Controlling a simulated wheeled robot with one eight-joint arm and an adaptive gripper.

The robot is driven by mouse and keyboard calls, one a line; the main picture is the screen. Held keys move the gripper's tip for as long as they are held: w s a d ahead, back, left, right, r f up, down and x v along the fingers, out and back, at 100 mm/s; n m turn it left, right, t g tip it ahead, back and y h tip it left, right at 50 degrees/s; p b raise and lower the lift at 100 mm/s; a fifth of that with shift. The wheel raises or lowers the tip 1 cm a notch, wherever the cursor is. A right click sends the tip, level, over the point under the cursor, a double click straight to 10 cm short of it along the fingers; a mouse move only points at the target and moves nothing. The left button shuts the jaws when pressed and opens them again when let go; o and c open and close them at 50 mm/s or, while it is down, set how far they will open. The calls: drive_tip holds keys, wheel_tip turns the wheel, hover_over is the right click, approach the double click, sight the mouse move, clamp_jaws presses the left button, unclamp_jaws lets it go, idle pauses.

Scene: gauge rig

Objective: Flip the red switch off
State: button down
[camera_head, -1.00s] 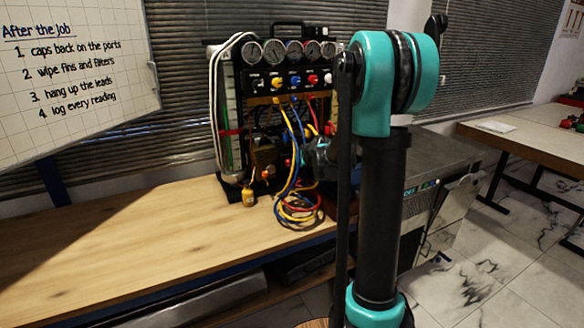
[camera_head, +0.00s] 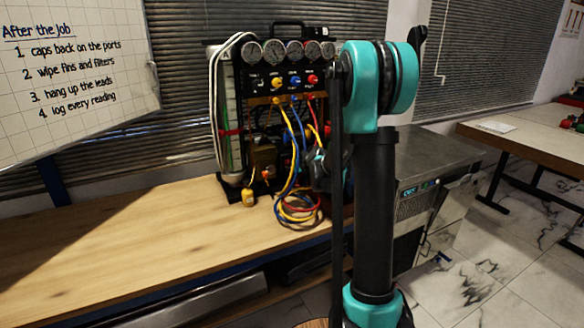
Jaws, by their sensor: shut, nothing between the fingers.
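The gauge rig (camera_head: 270,95) stands at the back of the wooden bench, with a red knob (camera_head: 312,80) on its front panel. A small red part (camera_head: 265,174) shows low on the rig beside a brass-coloured block (camera_head: 264,155). I cannot tell which red part is the switch, or its position. My gripper (camera_head: 318,172) is small, dark and teal, low in front of the rig's right side, close to the hoses. It is shut and empty, and partly hidden behind my arm.
Yellow, blue and red hoses (camera_head: 298,207) hang from the rig and coil on the bench (camera_head: 130,245). A small yellow bottle (camera_head: 248,197) stands at the rig's front left. The left bench top is clear. A grey metal cabinet (camera_head: 425,160) stands behind my arm.

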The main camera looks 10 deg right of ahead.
drive_tip(key=shift+w+r, duration=0.1)
drive_tip(key=shift+r, duration=0.75)
